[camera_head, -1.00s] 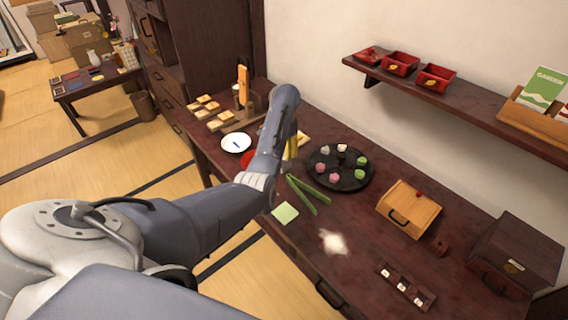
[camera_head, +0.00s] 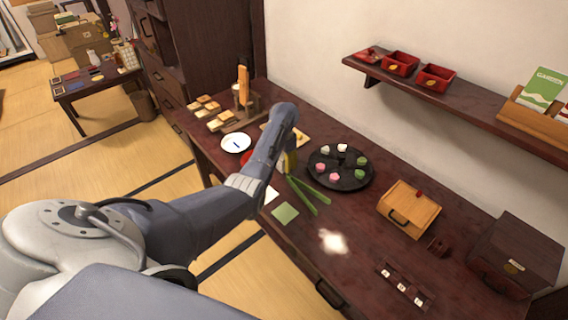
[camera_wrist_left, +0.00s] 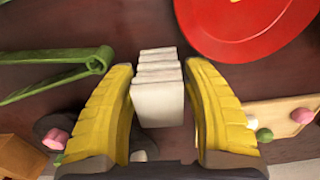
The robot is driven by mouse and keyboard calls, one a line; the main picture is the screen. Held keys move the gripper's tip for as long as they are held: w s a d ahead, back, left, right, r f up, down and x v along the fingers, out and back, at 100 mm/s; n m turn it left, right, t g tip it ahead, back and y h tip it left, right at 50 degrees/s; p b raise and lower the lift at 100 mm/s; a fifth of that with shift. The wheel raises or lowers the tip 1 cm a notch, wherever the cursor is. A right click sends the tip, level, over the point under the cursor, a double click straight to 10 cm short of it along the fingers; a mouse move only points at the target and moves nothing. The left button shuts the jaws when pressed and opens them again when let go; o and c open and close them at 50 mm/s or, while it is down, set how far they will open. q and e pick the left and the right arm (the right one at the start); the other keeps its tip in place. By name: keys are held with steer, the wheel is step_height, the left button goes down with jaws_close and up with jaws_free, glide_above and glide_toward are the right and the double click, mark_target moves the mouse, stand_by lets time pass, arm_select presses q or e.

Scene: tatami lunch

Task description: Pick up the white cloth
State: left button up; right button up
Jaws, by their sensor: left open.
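The white cloth (camera_head: 271,195) lies on the dark table beside the green square, partly hidden by my left arm in the head view. In the left wrist view a white, ridged, folded piece (camera_wrist_left: 158,88), which looks like this cloth, shows between the yellow fingers. My left gripper (camera_wrist_left: 160,85) is open, with a finger on each side of it; whether they touch it I cannot tell. In the head view the left gripper (camera_head: 291,162) is mostly hidden behind its own wrist. My right gripper is not in view.
Green tongs (camera_head: 308,194) and a green square (camera_head: 285,214) lie close by. A red dish (camera_wrist_left: 245,25) is near the fingers. A round black tray (camera_head: 341,178) with sweets and a wooden box (camera_head: 408,208) stand to the right. A bright white patch (camera_head: 333,242) is near the front.

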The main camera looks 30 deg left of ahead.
arm_select(q)
steer(key=c, duration=0.9)
steer(key=shift+r, duration=0.1)
steer(key=shift+c, duration=0.2)
step_height(320, 180, up, 10)
steer(key=shift+f, duration=0.1)
steer(key=o, duration=0.5)
steer(key=c, duration=0.5)
steer(key=shift+o, duration=0.2)
